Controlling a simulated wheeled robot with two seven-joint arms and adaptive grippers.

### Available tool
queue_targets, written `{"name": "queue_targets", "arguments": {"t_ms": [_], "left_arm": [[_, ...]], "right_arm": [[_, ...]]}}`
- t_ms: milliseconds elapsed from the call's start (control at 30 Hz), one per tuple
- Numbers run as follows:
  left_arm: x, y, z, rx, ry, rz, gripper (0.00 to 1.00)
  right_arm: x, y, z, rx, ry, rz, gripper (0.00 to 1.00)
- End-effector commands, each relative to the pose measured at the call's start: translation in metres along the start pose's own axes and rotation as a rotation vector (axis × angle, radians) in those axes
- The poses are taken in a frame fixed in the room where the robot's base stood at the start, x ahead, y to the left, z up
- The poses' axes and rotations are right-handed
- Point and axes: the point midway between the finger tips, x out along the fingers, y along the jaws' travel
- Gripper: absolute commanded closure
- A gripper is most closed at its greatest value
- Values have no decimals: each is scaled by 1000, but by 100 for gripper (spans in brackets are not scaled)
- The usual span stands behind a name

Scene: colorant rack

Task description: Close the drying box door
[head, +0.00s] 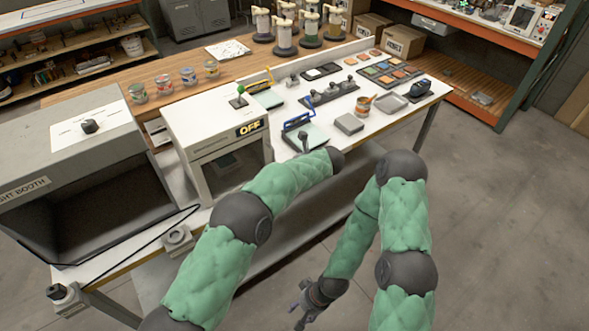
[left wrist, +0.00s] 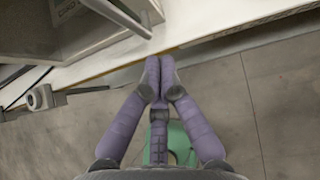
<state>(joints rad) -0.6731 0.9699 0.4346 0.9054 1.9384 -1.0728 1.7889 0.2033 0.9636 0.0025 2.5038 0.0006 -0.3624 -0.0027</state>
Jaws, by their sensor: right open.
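The drying box (head: 215,115) is a pale box with an "OFF" display on the bench, left of centre. Its front shows a frame around a dark interior; my left arm covers part of it, and I cannot tell how far the door is open. In the left wrist view, a grey bar (left wrist: 122,17) crosses in front of a pale box face. My left gripper (left wrist: 160,62) has its fingertips together below that bar, apart from it and holding nothing; it is hidden in the head view. My right gripper (head: 305,303) is open and empty, low in front of the bench.
A grey light booth (head: 85,150) stands left of the drying box. A small lever with a green knob (head: 240,90) is on the box top. The floor at right is clear.

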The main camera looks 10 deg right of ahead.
Motion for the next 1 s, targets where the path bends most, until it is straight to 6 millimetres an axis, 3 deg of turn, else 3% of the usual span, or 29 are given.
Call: {"name": "queue_targets", "arguments": {"t_ms": [33,600,1000], "left_arm": [[1,2,2,-1,0,1,100],[-87,-6,2,0,-1,-1,100],[-99,-6,1,-1,0,0,100]], "right_arm": [[0,0,0,0,0,0,45],[-8,-3,0,-1,0,0,45],[-9,-3,0,-1,1,0,45]]}}
